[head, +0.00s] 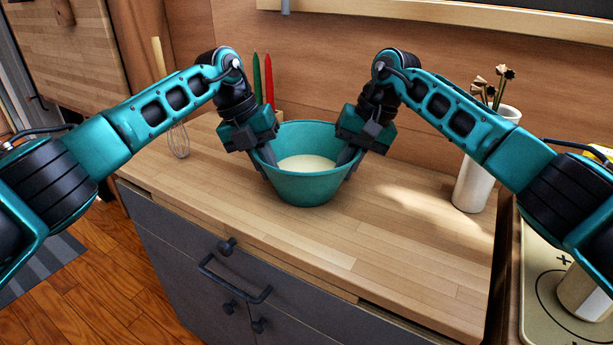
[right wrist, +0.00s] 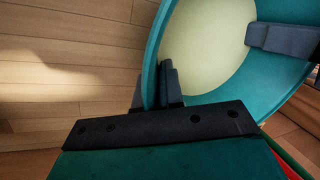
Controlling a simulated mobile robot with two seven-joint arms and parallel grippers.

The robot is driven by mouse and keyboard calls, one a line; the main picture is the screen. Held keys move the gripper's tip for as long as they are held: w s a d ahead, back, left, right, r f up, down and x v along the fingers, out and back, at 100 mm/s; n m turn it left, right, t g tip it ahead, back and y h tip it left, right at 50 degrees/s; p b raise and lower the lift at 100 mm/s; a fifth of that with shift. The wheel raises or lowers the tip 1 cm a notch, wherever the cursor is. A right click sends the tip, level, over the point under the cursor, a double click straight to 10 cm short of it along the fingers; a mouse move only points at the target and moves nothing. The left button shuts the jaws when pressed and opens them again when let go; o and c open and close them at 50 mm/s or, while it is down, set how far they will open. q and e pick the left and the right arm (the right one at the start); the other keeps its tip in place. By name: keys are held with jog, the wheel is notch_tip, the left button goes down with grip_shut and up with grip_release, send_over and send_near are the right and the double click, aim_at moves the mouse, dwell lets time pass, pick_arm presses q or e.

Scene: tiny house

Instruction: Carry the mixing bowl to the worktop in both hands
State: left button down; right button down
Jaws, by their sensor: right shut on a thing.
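The teal mixing bowl (head: 310,187), with pale cream contents, is upright over the wooden worktop (head: 400,265) in the head view. Its base looks level with the top, but I cannot tell if it touches. My right gripper (head: 350,155) is shut on the bowl's right rim. The right wrist view shows its fingers (right wrist: 163,88) on either side of the bowl wall (right wrist: 183,22). My left gripper (head: 264,158) is at the opposite rim. One of its fingers (right wrist: 270,37) reaches inside the bowl; its grip on the wall is hidden.
A white utensil pot (head: 474,180) stands on the worktop's right. A whisk (head: 178,140) is at the left. Red (head: 269,82) and green (head: 257,80) upright utensils are behind the bowl. A hob (head: 545,290) is at far right. The worktop's front is clear.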

pick_arm(q)
jog(key=shift+r, duration=0.1)
pick_arm(e)
jog(key=shift+r, duration=0.1)
